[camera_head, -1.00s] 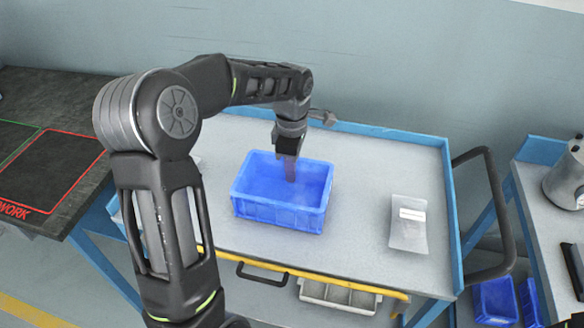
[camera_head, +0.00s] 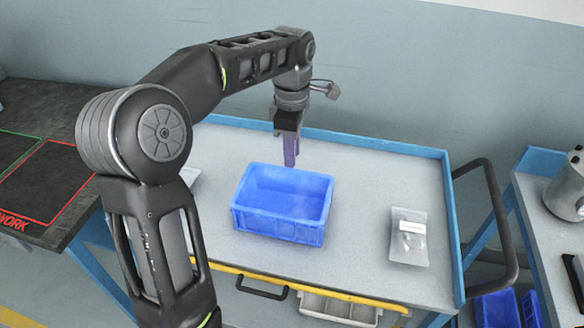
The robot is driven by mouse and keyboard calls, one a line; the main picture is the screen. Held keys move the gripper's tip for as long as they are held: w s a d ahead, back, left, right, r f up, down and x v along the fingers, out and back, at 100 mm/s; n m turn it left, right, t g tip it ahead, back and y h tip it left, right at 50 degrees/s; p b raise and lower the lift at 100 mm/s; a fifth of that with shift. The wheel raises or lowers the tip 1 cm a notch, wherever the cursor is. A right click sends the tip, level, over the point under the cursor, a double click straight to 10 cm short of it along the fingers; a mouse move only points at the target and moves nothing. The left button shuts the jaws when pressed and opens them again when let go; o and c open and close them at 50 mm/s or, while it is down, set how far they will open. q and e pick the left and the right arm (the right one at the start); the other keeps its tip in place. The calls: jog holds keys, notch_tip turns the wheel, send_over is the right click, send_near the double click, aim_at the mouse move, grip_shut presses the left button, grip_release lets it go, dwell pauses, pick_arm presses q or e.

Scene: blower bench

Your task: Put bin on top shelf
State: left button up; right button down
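The blue bin (camera_head: 282,226) stands upright on the grey top shelf (camera_head: 360,262) of the blue-framed cart, left of the shelf's middle. It looks empty. My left gripper (camera_head: 290,152) points down above the bin's far side, its purple fingers apart from the bin as far as I can see. The fingers overlap each other in this view, so their opening does not show. Nothing hangs from them. My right gripper is not in view.
A clear bag with a white label (camera_head: 409,238) lies on the shelf at the right. A black handle (camera_head: 500,215) sticks out at the cart's right end. A dark workbench (camera_head: 60,130) is at the left. Bare shelf lies between bin and bag.

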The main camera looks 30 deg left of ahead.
pick_arm(q)
jog(key=shift+r, duration=1.3)
